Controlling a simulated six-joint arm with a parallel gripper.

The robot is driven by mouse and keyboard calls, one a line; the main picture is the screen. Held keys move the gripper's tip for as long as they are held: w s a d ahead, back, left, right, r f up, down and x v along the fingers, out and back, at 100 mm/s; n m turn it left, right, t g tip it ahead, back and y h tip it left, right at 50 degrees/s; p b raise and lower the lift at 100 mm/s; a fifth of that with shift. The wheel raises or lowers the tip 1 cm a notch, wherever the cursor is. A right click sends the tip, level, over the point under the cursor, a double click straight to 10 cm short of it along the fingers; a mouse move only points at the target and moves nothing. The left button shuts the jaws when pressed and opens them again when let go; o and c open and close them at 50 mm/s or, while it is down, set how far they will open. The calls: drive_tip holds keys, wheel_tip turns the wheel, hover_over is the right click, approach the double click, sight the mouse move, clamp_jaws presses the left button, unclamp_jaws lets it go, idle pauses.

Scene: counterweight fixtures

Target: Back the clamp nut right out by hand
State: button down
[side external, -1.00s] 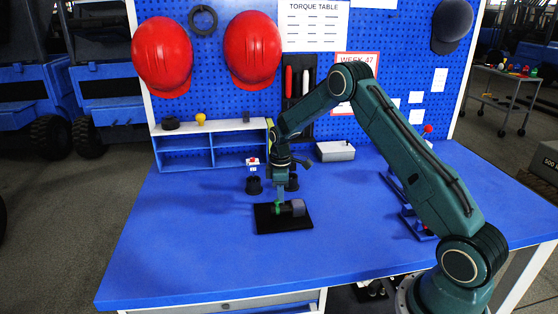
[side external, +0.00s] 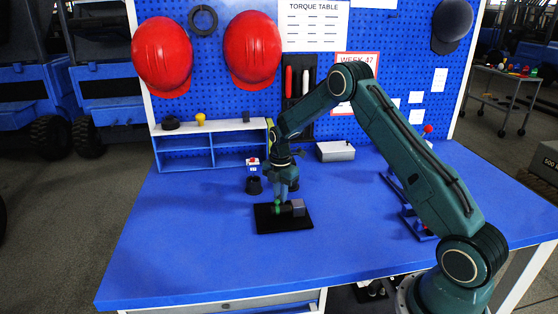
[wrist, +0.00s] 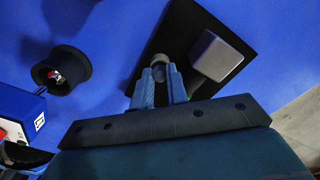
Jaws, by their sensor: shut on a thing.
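The fixture has a black base plate (side external: 270,224) on the blue bench, with a grey block (side external: 299,208) standing on it. The block also shows in the wrist view (wrist: 215,56). A small rounded part, which I take for the clamp nut (wrist: 159,59), sits beside the block at my fingertips; it looks greyish in the wrist view. A green part (side external: 277,209) shows at that spot in the side view. My gripper (wrist: 160,76) points down over the plate, its two fingers shut on the nut. The fingers hide much of it, and its thread is not visible.
A black cup (wrist: 62,70) with something inside stands behind the plate, and a small box (side external: 253,163) is beyond it. A grey metal box (side external: 335,151) and a blue-and-white shelf (side external: 212,145) stand at the back. The bench in front is clear.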

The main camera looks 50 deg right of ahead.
drive_tip(key=shift+n, duration=0.8)
drive_tip(key=c, duration=1.6)
unclamp_jaws()
drive_tip(key=shift+c, duration=0.2)
drive_tip(key=shift+r, duration=0.1)
wheel_tip(320, 180, up, 14)
drive_tip(key=shift+a, duration=0.1)
